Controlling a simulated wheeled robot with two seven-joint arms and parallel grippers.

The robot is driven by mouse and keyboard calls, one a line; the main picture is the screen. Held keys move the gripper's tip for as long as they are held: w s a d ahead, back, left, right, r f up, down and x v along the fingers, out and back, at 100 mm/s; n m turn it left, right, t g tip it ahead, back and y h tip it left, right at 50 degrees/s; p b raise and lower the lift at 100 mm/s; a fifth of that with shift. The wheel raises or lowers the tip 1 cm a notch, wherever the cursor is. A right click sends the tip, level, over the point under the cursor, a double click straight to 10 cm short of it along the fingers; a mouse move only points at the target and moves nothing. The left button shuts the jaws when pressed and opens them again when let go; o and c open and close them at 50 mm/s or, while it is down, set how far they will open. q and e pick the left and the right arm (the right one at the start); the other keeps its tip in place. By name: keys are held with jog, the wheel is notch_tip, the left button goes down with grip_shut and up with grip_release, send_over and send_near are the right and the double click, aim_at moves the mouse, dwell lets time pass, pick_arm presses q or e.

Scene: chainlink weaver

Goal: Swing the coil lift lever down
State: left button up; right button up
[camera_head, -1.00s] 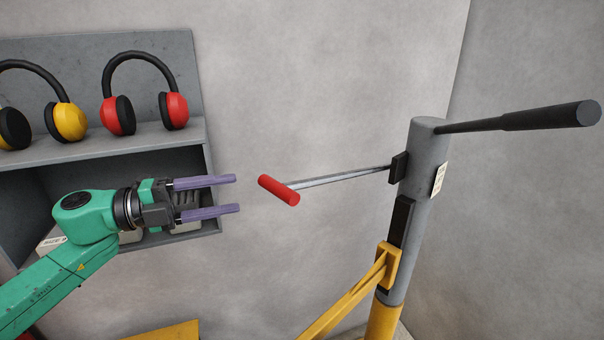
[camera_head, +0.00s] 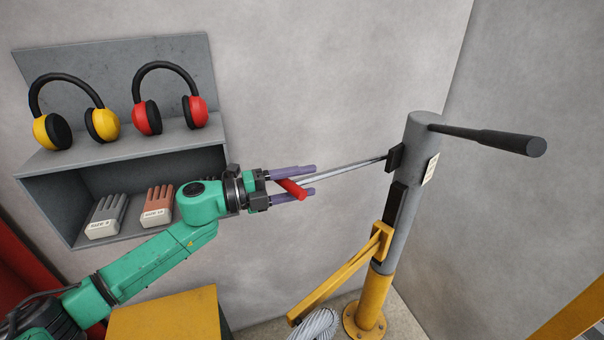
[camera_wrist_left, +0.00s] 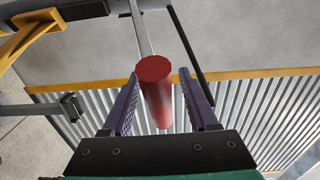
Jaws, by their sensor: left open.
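The coil lift lever is a thin metal rod (camera_head: 345,170) that runs left from a black pivot block on the grey post (camera_head: 413,205) and ends in a red grip (camera_head: 291,188). The rod is close to level, dipping slightly toward the grip. My left gripper (camera_head: 308,181) is open, with its purple fingers on either side of the red grip. In the left wrist view the red grip (camera_wrist_left: 157,90) stands between the two fingers, with a gap visible at the right finger; contact at the left finger cannot be told. My right gripper is not in view.
A black bar (camera_head: 490,138) sticks out right from the post top. A yellow arm (camera_head: 340,278) slopes down from the post, above a grey coil (camera_head: 317,325). A shelf (camera_head: 150,148) with ear muffs and gloves stands behind my left arm. A yellow-topped box (camera_head: 165,318) is below.

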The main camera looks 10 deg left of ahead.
pick_arm(q)
jog(key=shift+a+f, duration=0.1)
jog(key=shift+c, duration=0.2)
grip_shut()
dwell(1.1)
